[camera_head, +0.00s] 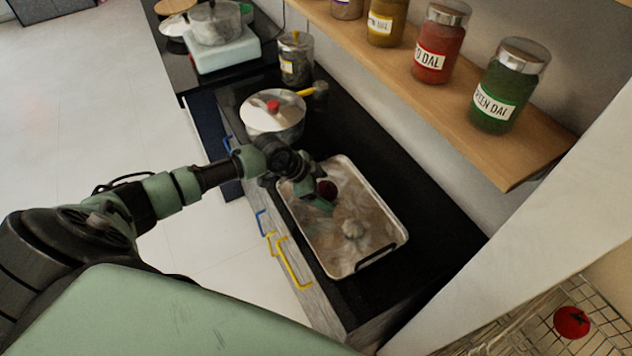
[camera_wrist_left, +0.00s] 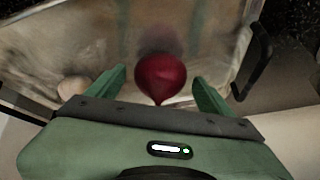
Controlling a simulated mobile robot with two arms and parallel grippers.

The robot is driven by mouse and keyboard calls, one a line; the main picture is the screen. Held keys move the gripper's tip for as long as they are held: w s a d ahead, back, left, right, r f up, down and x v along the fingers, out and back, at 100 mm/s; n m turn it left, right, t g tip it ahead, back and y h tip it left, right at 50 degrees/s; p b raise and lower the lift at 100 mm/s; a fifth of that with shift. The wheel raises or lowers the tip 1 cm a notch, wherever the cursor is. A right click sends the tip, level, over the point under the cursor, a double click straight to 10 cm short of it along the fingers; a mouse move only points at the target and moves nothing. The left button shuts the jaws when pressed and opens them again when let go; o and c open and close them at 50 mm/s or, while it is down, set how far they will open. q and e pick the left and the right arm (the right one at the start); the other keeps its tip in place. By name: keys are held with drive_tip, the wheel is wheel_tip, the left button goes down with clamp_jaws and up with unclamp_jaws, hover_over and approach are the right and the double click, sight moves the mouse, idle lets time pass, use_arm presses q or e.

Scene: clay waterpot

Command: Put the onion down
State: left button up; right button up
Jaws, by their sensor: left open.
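A dark red onion (camera_head: 327,189) is at the left part of the tray (camera_head: 376,261) in the head view. In the left wrist view the onion (camera_wrist_left: 161,77) sits between the two green fingers, with a gap on each side. My left gripper (camera_head: 318,199) is open around the onion, low over the tray. The same gripper shows its fingers spread in the left wrist view (camera_wrist_left: 160,92). Whether the onion rests on the tray floor is hard to tell. My right gripper is not in view.
A pale garlic-like bulb (camera_head: 353,229) lies in the tray. A lidded pot (camera_head: 272,115) stands on the black counter beyond the tray. A wooden shelf (camera_head: 480,125) with several jars runs above the counter.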

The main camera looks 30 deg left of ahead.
use_arm(q)
drive_tip(key=b+v, duration=0.1)
drive_tip(key=v, duration=1.1)
drive_tip(key=shift+f, duration=0.1)
